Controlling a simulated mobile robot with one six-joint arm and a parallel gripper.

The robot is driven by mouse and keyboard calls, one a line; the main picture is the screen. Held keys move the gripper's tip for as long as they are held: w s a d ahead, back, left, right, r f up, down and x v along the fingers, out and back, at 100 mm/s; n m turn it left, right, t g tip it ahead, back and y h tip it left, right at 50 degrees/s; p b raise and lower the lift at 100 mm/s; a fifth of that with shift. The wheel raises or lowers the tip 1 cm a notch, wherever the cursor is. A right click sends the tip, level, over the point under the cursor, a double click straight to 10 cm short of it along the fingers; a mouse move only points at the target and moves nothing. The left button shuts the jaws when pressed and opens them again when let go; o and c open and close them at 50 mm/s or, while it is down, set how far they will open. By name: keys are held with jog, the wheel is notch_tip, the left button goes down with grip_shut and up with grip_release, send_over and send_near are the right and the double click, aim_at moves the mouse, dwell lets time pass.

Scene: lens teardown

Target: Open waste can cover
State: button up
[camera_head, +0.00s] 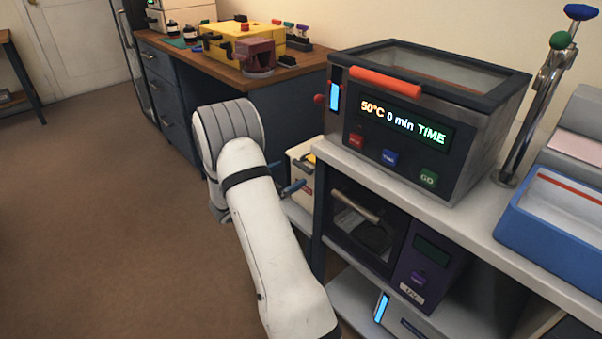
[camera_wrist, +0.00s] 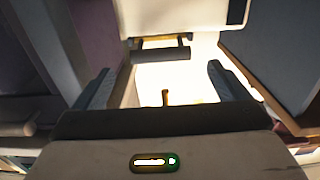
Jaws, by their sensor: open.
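The waste can appears to be the white box with a yellow patch (camera_head: 304,158), in the gap between the wooden-topped desk and the grey shelf unit. My gripper (camera_head: 292,177) is beside it, partly hidden behind my white arm. In the wrist view, my gripper (camera_wrist: 162,80) is open, its two dark fingers spread wide with nothing between them. A dark bar handle (camera_wrist: 160,54) on a white panel (camera_wrist: 180,14) lies just beyond the fingertips, apart from them. Below the handle is a very bright white area with a small brown upright piece (camera_wrist: 165,97); I cannot tell whether this is the can's inside.
The grey shelf unit (camera_head: 334,158) stands close on the right, with a heating box (camera_head: 424,124) on top and a UV device (camera_head: 420,266) below. The desk (camera_head: 285,111) stands behind. A blue tray (camera_head: 515,228) is far right. The brown floor at left is clear.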

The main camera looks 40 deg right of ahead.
aim_at(300, 167)
jog(key=d, duration=0.2)
jog(key=d+b, duration=0.1)
jog(key=d, duration=0.3)
jog(key=shift+w+d+r, duration=0.1)
jog(key=shift+w+d, duration=0.15)
jog(key=shift+d, duration=0.15)
jog(key=shift+c, duration=0.5)
jog(key=c, duration=1.3)
